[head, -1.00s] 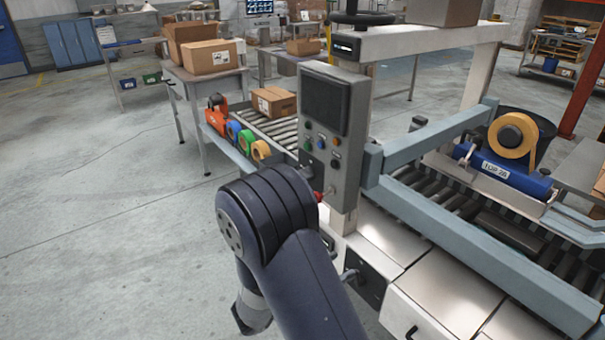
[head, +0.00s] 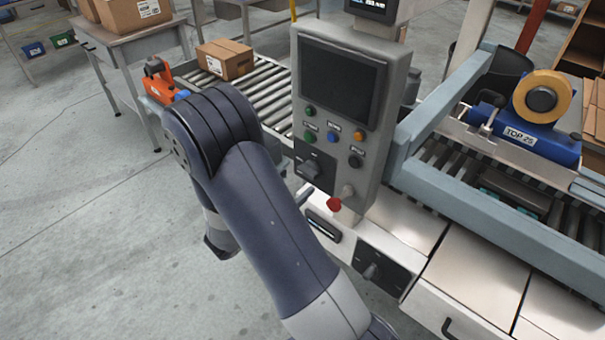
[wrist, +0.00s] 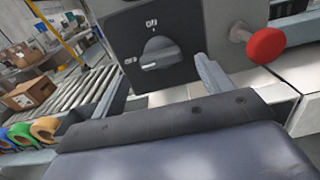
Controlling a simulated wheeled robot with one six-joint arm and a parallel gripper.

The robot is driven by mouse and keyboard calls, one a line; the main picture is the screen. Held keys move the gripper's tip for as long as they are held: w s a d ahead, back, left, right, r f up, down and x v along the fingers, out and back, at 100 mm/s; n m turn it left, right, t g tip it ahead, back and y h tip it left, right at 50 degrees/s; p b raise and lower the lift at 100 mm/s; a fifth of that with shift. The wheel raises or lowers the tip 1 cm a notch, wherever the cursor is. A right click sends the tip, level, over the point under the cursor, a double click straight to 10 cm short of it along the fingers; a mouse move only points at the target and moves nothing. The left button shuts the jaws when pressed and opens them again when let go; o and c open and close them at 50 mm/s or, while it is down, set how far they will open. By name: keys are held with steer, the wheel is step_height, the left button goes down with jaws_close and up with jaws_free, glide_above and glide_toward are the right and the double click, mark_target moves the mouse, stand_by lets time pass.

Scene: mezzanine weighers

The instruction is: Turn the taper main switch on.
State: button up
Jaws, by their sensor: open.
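The taper's control panel (head: 333,115) stands upright in the middle of the head view. Low on its left is the main switch (head: 312,168), a dark rotary knob on a black plate. In the wrist view the switch knob (wrist: 160,53) shows close up, with ON above it and OFF at its left. Its handle lies nearly level, its white mark towards the OFF side. My gripper (wrist: 160,78) is open and empty just before and below the knob. One finger shows right of the knob; I cannot tell contact. My arm hides most of the gripper in the head view.
A red mushroom button (head: 335,204) sticks out right of the switch. Another rotary switch (head: 370,271) is on the cabinet below. A roller conveyor (head: 262,90) with a carton (head: 225,59) lies behind left. Open floor (head: 70,220) is at left.

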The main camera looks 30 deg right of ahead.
mark_target(305, 175)
steer(key=shift+x, duration=2.2)
steer(key=shift+c, duration=0.5)
steer(key=c, duration=0.9)
